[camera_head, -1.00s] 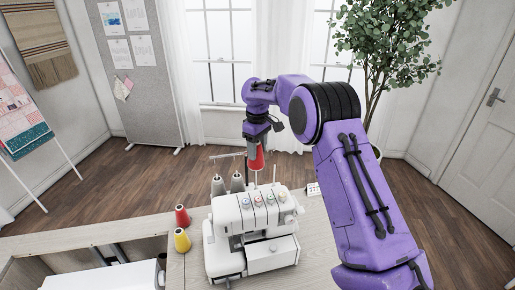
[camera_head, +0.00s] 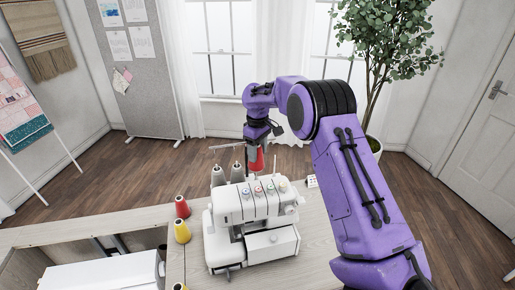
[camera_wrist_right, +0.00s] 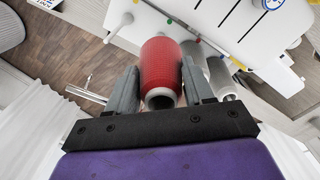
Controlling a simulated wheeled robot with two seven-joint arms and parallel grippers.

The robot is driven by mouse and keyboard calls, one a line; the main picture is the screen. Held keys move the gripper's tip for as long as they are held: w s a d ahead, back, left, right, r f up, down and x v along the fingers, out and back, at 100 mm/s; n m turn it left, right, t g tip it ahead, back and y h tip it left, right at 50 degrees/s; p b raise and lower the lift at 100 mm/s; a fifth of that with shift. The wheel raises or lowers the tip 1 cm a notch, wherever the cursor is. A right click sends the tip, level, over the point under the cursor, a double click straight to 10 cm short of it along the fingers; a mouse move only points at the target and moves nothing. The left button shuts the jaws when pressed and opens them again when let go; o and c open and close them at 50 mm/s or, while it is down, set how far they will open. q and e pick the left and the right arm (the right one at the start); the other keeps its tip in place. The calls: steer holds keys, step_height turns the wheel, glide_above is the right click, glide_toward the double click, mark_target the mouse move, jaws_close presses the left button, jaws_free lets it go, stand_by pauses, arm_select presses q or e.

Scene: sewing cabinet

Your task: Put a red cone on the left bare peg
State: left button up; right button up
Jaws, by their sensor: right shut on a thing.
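My right gripper (camera_head: 257,148) is shut on a red cone (camera_head: 256,161) and holds it upright behind the white sewing machine (camera_head: 225,213). In the right wrist view the red cone (camera_wrist_right: 160,62) sits between both fingers of the gripper (camera_wrist_right: 160,85). Two grey cones (camera_head: 218,176) stand side by side at the machine's back, left of the held cone. The grey cones (camera_wrist_right: 222,80) also show beside the right finger in the wrist view. My left gripper is out of view.
Another red cone (camera_head: 182,207) and a yellow cone (camera_head: 182,232) stand on the table (camera_head: 312,240) left of the machine. A further yellow cone is cut off at the bottom edge. A plant (camera_head: 385,45) is behind my arm.

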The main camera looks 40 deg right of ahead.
mark_target(258, 160)
steer(key=shift+f+b, duration=0.45)
steer(key=shift+f, duration=1.35)
steer(key=shift+r+p, duration=0.1)
steer(key=shift+p, duration=0.6)
steer(key=shift+f, duration=0.55)
steer(key=shift+f+b, duration=0.4)
steer(key=shift+f, duration=1.1)
steer(key=shift+f, duration=0.1)
